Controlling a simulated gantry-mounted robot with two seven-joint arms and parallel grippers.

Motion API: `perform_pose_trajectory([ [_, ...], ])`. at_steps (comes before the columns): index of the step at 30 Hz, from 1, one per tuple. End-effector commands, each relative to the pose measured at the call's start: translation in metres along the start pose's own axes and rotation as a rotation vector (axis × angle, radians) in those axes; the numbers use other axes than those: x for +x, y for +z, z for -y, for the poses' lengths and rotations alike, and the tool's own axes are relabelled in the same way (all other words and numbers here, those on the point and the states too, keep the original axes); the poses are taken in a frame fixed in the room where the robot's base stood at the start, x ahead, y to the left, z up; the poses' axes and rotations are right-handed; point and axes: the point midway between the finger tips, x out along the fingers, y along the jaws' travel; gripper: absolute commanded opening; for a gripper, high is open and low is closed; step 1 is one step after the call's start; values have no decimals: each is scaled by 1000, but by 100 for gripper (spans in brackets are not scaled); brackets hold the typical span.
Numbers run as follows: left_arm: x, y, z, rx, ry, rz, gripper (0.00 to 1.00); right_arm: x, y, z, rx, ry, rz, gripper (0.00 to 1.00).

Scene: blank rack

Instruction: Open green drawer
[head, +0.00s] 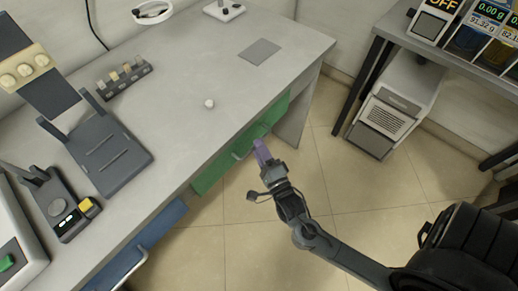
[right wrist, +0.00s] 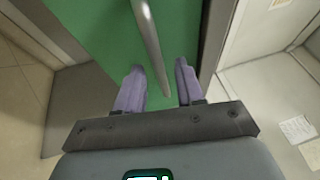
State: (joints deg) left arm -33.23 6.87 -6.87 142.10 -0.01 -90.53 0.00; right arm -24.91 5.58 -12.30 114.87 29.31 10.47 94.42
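The green drawer (head: 215,170) is set under the front edge of the grey table and appears closed. Its pale bar handle (head: 240,150) runs along the front. In the right wrist view the green front (right wrist: 85,25) fills the top middle, and the metal handle (right wrist: 150,45) slants down toward the gap between my fingers. My right gripper (head: 260,146) has purple fingers and is close to the handle's right part. In the wrist view the right gripper (right wrist: 159,68) is open, with one finger on each side of the handle's end; contact cannot be told. My left gripper is not in view.
A blue drawer (head: 160,222) sits to the left under the same table (head: 170,60). A small white round object (head: 209,104) lies on the tabletop. A white cabinet unit (head: 385,115) stands to the right. The tiled floor (head: 340,200) before the drawers is clear.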

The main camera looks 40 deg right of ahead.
Motion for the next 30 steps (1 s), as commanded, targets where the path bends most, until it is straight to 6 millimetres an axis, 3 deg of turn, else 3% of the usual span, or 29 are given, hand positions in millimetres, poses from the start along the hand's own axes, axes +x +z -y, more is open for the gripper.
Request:
perform_pose_trajectory([
  [12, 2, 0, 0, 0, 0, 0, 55, 7, 0, 0, 0, 0, 0, 38],
  [20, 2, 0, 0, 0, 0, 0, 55, 7, 0, 0, 0, 0, 0, 0],
  [30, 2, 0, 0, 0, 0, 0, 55, 6, 0, 0, 0, 1, 0, 0],
])
